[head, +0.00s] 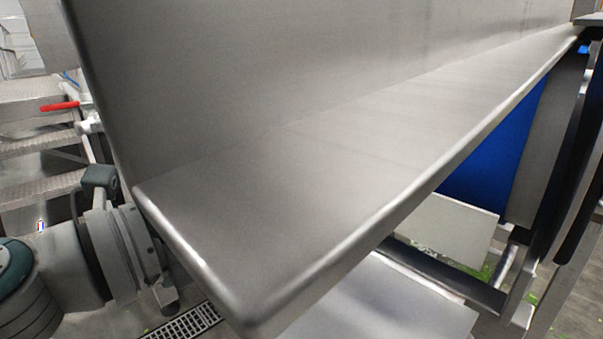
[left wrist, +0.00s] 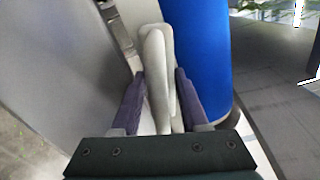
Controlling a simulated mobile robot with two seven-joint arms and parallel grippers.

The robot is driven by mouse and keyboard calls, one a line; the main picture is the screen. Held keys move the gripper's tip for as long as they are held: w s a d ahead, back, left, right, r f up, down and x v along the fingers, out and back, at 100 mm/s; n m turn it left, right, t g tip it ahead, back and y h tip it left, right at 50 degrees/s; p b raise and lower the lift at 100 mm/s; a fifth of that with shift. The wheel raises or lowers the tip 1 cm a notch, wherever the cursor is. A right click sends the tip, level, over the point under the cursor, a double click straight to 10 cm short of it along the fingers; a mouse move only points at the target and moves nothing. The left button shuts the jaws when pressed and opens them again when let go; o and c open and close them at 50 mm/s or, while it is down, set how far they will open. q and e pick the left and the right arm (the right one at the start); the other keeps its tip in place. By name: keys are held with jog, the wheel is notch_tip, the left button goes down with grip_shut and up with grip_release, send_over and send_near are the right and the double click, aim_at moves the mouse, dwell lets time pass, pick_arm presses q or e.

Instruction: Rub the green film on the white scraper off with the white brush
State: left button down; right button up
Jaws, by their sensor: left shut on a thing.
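In the left wrist view my left gripper (left wrist: 158,80) is shut on a long, off-white tool (left wrist: 154,48) with rounded ends. The tool lies between the two dark purple-grey fingers and reaches up and away from the wrist. I cannot tell whether it is the brush or the scraper. No bristles and no green film show on it. No second white tool can be made out in either view. Neither gripper shows in the head view, where a large steel sheet and ledge fill the middle. My right gripper is in neither view.
The bare steel ledge (head: 330,150) runs from front left to back right and hides what lies behind it. A blue surface (head: 490,150) stands beyond it, also close beside the tool in the wrist view (left wrist: 190,50). Green scraps (head: 484,272) lie low at right. A floor drain (head: 186,325) is below.

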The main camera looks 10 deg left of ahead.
aim_at(329, 212)
pick_arm(q)
jog(key=shift+s+d+p, duration=0.55)
jog(key=shift+s+d, duration=0.4)
jog(key=shift+d, duration=0.35)
jog(key=shift+s+d+p, duration=0.55)
jog(key=shift+s+d, duration=0.4)
jog(key=shift+d, duration=0.3)
jog(key=shift+r, duration=0.1)
jog(key=shift+w+a, duration=0.65)
jog(key=shift+a, duration=0.2)
jog(key=shift+w+a, duration=0.6)
jog(key=shift+a, duration=0.2)
jog(key=shift+w+a+b, duration=0.2)
jog(key=shift+w+a, duration=0.45)
jog(key=shift+a, duration=0.15)
jog(key=shift+w+a+b, duration=0.15)
jog(key=shift+w+a, duration=0.45)
jog(key=shift+a, duration=0.2)
jog(key=shift+w+a+f+b, duration=0.2)
jog(key=shift+w+a+b, duration=0.35)
jog(key=shift+w+a, duration=0.45)
jog(key=shift+w+a+r, duration=0.1)
jog(key=shift+w+a, duration=0.15)
jog(key=shift+a, duration=0.3)
